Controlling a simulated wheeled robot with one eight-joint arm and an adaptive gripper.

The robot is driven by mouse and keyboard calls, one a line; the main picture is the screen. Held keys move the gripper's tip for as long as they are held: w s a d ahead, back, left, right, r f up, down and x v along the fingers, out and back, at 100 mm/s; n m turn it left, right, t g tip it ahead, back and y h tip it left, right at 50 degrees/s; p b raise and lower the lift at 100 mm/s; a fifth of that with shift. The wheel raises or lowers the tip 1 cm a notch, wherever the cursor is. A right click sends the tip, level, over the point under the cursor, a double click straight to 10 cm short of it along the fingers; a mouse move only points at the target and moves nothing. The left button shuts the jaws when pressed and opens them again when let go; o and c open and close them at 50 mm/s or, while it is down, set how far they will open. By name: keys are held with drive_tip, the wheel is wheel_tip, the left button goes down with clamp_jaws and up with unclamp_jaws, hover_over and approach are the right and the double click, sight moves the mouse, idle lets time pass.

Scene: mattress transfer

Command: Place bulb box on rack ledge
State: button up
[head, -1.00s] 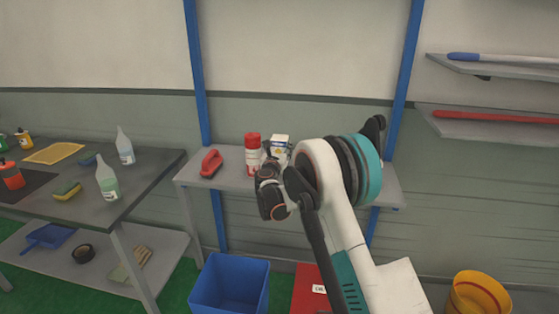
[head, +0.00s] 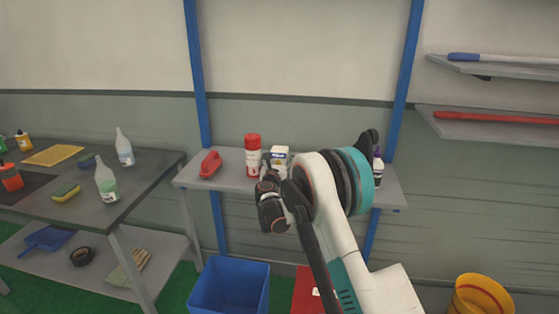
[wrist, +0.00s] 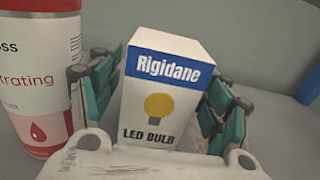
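The bulb box (head: 280,157) is white with a blue "Rigidane" band and a yellow bulb picture. It is upright at the grey rack ledge (head: 228,181), just right of a red-and-white can. My gripper (head: 271,172) reaches it from the front. In the wrist view the box (wrist: 160,100) fills the space between the teal-padded fingers (wrist: 163,105), one on each side and close against it. The box's base is hidden by the gripper, so I cannot tell whether it touches the ledge.
The red-and-white can (head: 253,157) stands close left of the box, and a red-handled brush (head: 210,164) lies further left. A purple-capped bottle (head: 377,170) stands at the ledge's right, partly behind my arm. A blue bin (head: 230,288) is below.

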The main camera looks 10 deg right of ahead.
drive_tip(key=shift+s+a+r, duration=0.1)
drive_tip(key=shift+s+r, duration=0.05)
drive_tip(key=p+v, duration=0.2)
drive_tip(key=v, duration=1)
drive_tip(key=s+d+r+m+g, duration=0.3)
drive_tip(key=s+d+r+m, duration=0.35)
drive_tip(key=s+m, duration=0.2)
drive_tip(key=s+d+r+m+g, duration=0.3)
drive_tip(key=s+d+r+m, duration=0.3)
drive_tip(key=s+r+m, duration=0.25)
drive_tip(key=s+a+f+m+g+y, duration=0.1)
drive_tip(key=s+m, duration=0.6)
drive_tip(key=s, duration=0.9)
drive_tip(key=s+a+f+m+g+y, duration=0.1)
drive_tip(key=s+f+m+g+y, duration=0.2)
drive_tip(key=s+m, duration=0.5)
drive_tip(key=s+y, duration=0.1)
drive_tip(key=s, duration=0.7)
drive_tip(key=shift+s+a+f+y, duration=0.25)
drive_tip(key=shift+a+f+y, duration=0.05)
